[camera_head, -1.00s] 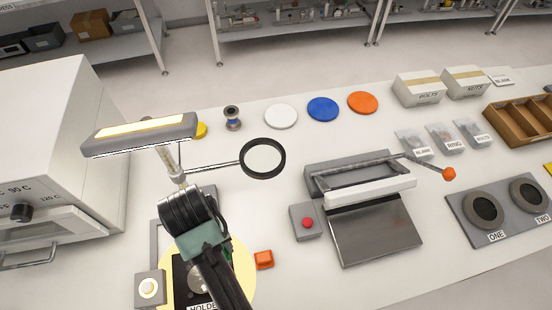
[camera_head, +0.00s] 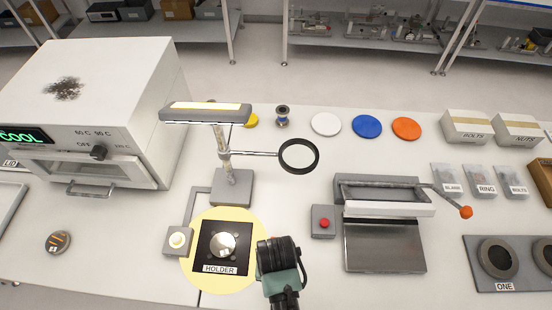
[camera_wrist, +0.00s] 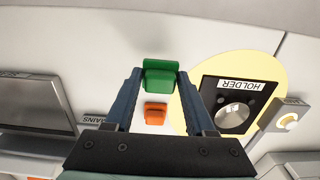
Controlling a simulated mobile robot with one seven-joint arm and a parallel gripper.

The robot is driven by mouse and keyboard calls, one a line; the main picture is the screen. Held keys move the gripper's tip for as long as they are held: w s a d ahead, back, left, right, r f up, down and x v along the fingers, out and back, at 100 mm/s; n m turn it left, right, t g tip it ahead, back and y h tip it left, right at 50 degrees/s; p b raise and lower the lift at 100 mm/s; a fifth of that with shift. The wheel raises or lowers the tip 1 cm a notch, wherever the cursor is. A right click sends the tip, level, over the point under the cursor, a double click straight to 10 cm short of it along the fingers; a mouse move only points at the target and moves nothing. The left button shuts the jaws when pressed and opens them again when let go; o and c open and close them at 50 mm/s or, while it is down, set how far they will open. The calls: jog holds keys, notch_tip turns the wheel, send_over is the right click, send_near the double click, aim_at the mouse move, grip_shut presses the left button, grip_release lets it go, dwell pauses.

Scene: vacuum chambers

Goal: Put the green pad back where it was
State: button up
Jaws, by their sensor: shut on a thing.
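The green pad (camera_wrist: 161,76) is between the two fingertips of my gripper (camera_wrist: 160,78) in the wrist view, and the fingers are shut on it. An orange pad (camera_wrist: 155,114) lies on the bench below, showing between the fingers. In the head view my gripper's wrist (camera_head: 279,256) is over the bench just right of the holder (camera_head: 222,246); the wrist hides the fingertips and both pads there. The holder has a dark square plate with a silver disc, on a pale yellow circle (camera_head: 193,272).
A grey box with a red button (camera_head: 323,222) and a sealer-like press (camera_head: 383,240) stand to the right. A lamp with a magnifier ring (camera_head: 299,156) stands behind the holder. An oven (camera_head: 95,120) is at left. Coloured discs (camera_head: 367,126) lie at the back.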

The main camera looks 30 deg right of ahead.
jog(key=shift+f, duration=2.05)
jog(key=shift+f, duration=0.1)
jog(key=o, duration=1.2)
notch_tip(320, 180, up, 12)
jog(key=shift+r, duration=0.1)
